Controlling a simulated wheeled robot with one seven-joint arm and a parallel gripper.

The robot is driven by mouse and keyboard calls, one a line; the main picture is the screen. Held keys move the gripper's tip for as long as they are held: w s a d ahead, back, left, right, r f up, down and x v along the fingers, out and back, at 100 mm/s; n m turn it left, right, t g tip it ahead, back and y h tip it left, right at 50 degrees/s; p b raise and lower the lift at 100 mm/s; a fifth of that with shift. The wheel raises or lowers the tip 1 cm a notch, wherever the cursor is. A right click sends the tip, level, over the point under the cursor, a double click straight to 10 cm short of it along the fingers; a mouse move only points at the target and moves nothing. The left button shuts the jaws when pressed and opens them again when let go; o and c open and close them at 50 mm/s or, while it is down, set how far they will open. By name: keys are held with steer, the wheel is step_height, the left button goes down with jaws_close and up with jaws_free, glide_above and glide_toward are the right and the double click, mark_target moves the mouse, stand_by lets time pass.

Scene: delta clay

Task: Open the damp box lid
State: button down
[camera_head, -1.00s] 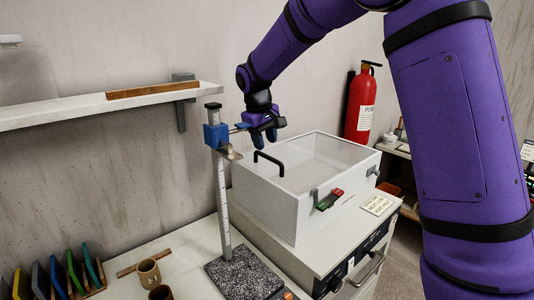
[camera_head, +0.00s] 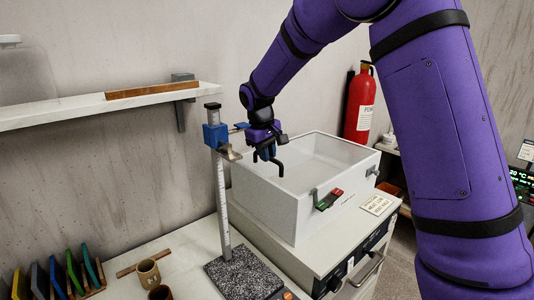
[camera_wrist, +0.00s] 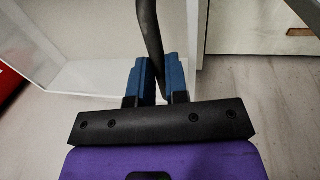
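The damp box (camera_head: 266,207) is a white box with a clear lid (camera_head: 325,155) in the head view. The lid looks closed and has a black bar handle (camera_head: 280,167) at its left side. My gripper (camera_head: 266,155) is at the handle and hides part of it. In the wrist view, the black handle (camera_wrist: 150,32) runs down between the two blue fingers of my gripper (camera_wrist: 159,65). The fingers are a small gap apart; whether they press on the handle is unclear.
A stand with a blue clamp (camera_head: 215,136) rises close left of my gripper. A wall shelf (camera_head: 95,108) is further left. A red fire extinguisher (camera_head: 360,103) stands behind the box. A green and red latch piece (camera_head: 328,199) is on the box front.

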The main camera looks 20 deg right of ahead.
steer(key=w+d, duration=0.2)
steer(key=d, duration=0.4)
steer(key=w+d, duration=0.3)
steer(key=d, duration=0.3)
steer(key=w+d, duration=0.2)
steer(key=d, duration=0.3)
steer(key=shift+w+d, duration=0.2)
steer(key=shift+d, duration=0.2)
steer(key=c, duration=1.1)
jaws_free()
steer(key=r, duration=0.3)
steer(key=a+r, duration=0.1)
steer(key=r, duration=0.3)
steer(key=s+a+r, duration=0.1)
steer(key=r, duration=0.2)
steer(key=shift+r, duration=0.35)
